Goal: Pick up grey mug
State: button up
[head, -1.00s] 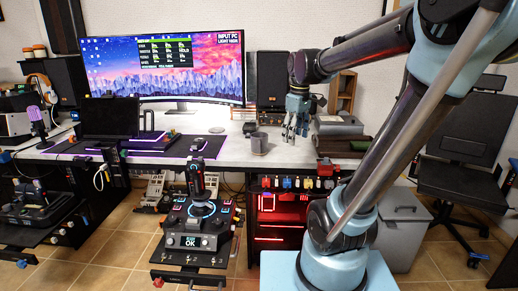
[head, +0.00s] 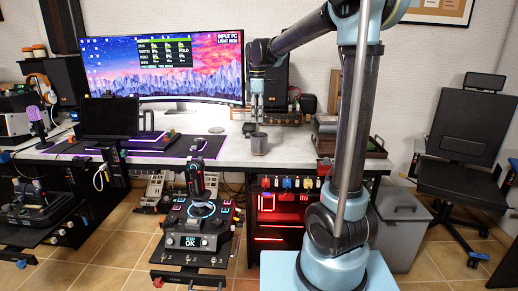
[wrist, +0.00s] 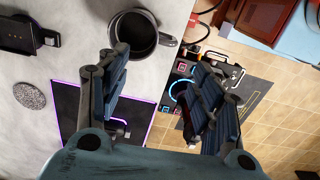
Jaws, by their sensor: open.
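The grey mug (head: 259,144) stands upright on the desk near its front edge, right of the dark mat in the head view. In the wrist view the mug (wrist: 135,36) is seen from above, empty, with its handle pointing right toward the desk edge. My gripper (head: 256,110) hangs above the mug in the head view, fingers down. In the wrist view my gripper (wrist: 158,66) is open and empty. The mug lies beyond the fingertips there, nearer the left finger, apart from both as far as I can tell.
A large curved monitor (head: 163,70) stands behind on the desk, with a dark speaker (head: 270,78) beside it. A joystick console (head: 196,215) stands in front of the desk. A round grey coaster (wrist: 29,95) lies on the desktop. Stacked trays (head: 340,128) stand to the right.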

aim_at(259, 141)
notch_tip(259, 141, down, 9)
jog(key=shift+f, duration=0.15)
jog(key=shift+s+d+f, duration=0.1)
jog(key=shift+s+f, duration=0.05)
jog(key=shift+f, duration=0.6)
jog(key=shift+s+d+f, duration=0.1)
jog(key=shift+d+f, duration=0.05)
jog(key=shift+f, duration=0.6)
jog(key=shift+s+d+f, duration=0.1)
jog(key=shift+s+f, duration=0.05)
jog(key=shift+f, duration=1.25)
jog(key=shift+c, duration=0.4)
grip_shut()
